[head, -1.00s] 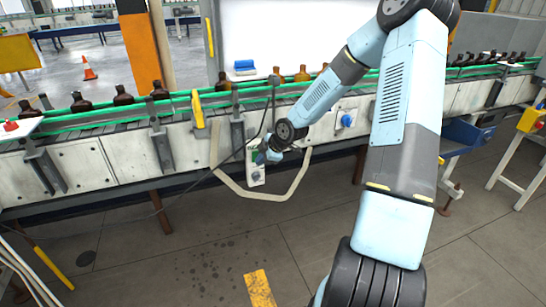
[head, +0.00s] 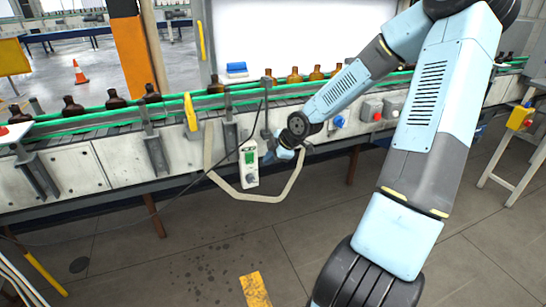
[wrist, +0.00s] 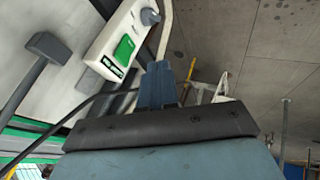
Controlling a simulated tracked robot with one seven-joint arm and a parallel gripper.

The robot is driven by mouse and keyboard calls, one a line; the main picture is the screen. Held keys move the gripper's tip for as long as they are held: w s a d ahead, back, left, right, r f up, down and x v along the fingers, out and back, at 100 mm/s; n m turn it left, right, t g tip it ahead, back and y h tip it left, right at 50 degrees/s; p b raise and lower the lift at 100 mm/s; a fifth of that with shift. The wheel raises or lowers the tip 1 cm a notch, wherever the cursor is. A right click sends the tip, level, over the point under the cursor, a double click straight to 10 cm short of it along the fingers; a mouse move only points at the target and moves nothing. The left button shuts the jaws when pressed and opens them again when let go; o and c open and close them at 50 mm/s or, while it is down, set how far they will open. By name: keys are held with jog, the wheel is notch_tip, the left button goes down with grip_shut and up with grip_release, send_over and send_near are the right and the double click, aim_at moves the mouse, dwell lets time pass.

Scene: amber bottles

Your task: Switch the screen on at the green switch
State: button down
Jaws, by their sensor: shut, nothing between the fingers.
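The green switch (head: 249,157) is on a narrow white box on the front of the conveyor. In the wrist view the green switch (wrist: 124,49) shows as a green rocker with a dark label beside it, left of the fingertips. A round grey knob (head: 251,178) is lower on the same box. My gripper (head: 269,158) is just right of the box, with a small gap seen in the head view. In the wrist view my gripper (wrist: 157,70) has its fingers together and empty. A large blank white panel (head: 300,35) stands behind the conveyor; whether it is the screen I cannot tell.
A pale bent rail (head: 252,196) runs around and below the switch box. A dark cable (head: 180,200) hangs left of it. Brown bottles (head: 294,75) stand on the conveyor. Red and grey control boxes (head: 376,112) are to the right. The floor in front is open.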

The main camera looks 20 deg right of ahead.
jog(key=shift+v, duration=0.9)
jog(key=shift+s, duration=0.2)
jog(key=s+a+r+m+h, duration=0.2)
jog(key=s+r+m+h, duration=0.2)
jog(key=s+r+m, duration=1.3)
jog(key=s+r, duration=0.9)
jog(key=s, duration=0.3)
jog(key=shift+h, duration=0.3)
